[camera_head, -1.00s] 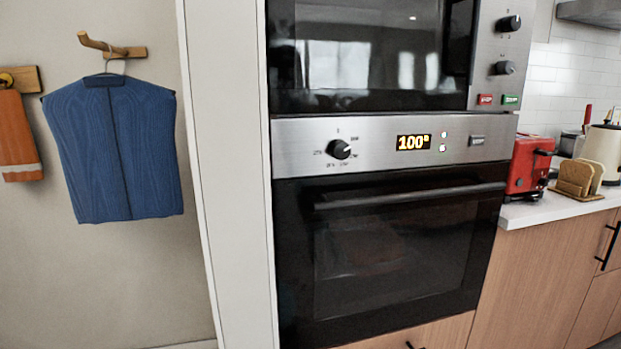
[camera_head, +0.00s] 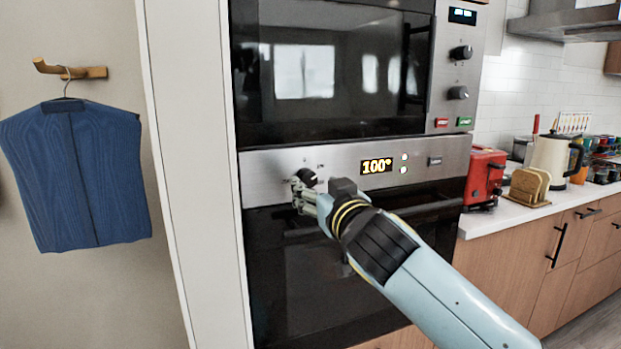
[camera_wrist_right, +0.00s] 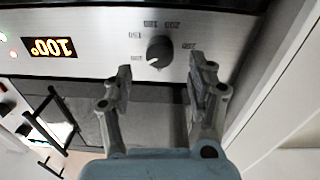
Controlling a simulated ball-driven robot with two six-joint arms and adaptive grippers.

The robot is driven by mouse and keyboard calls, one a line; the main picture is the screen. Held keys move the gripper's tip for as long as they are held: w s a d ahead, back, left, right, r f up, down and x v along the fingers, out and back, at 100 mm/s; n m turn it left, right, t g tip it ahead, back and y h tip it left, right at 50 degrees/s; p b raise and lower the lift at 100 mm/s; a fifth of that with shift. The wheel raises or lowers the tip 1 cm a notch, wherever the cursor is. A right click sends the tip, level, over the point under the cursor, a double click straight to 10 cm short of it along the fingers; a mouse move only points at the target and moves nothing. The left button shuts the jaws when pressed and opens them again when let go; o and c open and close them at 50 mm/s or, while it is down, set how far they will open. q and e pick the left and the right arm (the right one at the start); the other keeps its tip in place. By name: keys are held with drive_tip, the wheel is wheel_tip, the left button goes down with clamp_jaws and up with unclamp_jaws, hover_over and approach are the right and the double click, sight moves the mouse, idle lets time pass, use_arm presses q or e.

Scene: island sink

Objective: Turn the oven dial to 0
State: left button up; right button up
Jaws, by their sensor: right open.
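The oven dial (camera_head: 306,177) is a round black knob on the steel control panel (camera_head: 268,163). The orange display (camera_head: 377,166) beside it reads 100°. My right gripper (camera_head: 300,191) is at the dial in the head view and partly covers it. In the right wrist view the fingers of my right gripper (camera_wrist_right: 158,82) are spread apart, with the dial (camera_wrist_right: 159,51) just beyond the gap between their tips. I see no clear contact with the dial. The wrist picture is upside down, and numbers ring the dial. My left gripper is not in view.
The black oven door (camera_head: 290,290) with its bar handle lies below the panel. A microwave (camera_head: 335,70) is above. A red toaster (camera_head: 484,177) stands on the counter at right. A blue garment (camera_head: 77,175) hangs on the left wall.

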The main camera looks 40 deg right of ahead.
sight(309, 180)
drive_tip(key=shift+x, duration=1.85)
drive_tip(key=c, duration=1.1)
